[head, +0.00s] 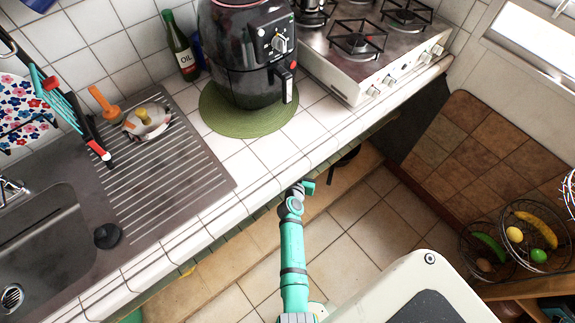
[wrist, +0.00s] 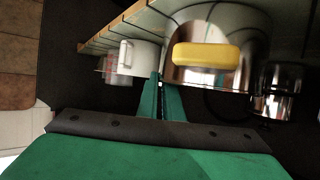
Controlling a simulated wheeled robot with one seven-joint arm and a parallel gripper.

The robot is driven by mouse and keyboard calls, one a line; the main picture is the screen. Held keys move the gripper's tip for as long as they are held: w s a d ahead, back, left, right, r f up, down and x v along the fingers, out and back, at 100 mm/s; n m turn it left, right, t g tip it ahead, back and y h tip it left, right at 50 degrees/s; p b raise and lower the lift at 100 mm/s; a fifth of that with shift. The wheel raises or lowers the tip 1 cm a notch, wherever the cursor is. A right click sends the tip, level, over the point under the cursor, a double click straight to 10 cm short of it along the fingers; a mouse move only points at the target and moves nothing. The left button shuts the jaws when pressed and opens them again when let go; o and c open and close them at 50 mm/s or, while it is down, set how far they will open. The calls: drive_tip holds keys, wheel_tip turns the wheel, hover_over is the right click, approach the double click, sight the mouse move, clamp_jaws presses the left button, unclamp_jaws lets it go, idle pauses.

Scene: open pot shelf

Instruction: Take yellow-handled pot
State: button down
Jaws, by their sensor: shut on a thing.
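The yellow-handled pot (wrist: 222,76) is a shiny steel pot, its thick yellow handle (wrist: 207,55) facing the camera in the wrist view. My gripper (wrist: 160,82) has its green fingers closed together at the pot's left edge. It appears shut on the pot's rim, though the exact contact is small and dark. In the head view my arm reaches toward the space below the counter edge, with the end of the arm (head: 303,188) just at that edge. I cannot make out the pot there.
In the wrist view a white pot (wrist: 138,57) stands close on the left and a dark shiny pot (wrist: 280,92) on the right. The tiled counter (head: 262,168) overhangs the shelf. Fruit baskets (head: 510,238) stand at right; open floor (head: 365,225) lies between.

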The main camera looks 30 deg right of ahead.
drive_tip(key=shift+s+a+f, duration=0.15)
drive_tip(key=shift+a+f, duration=0.1)
drive_tip(key=shift+f, duration=0.05)
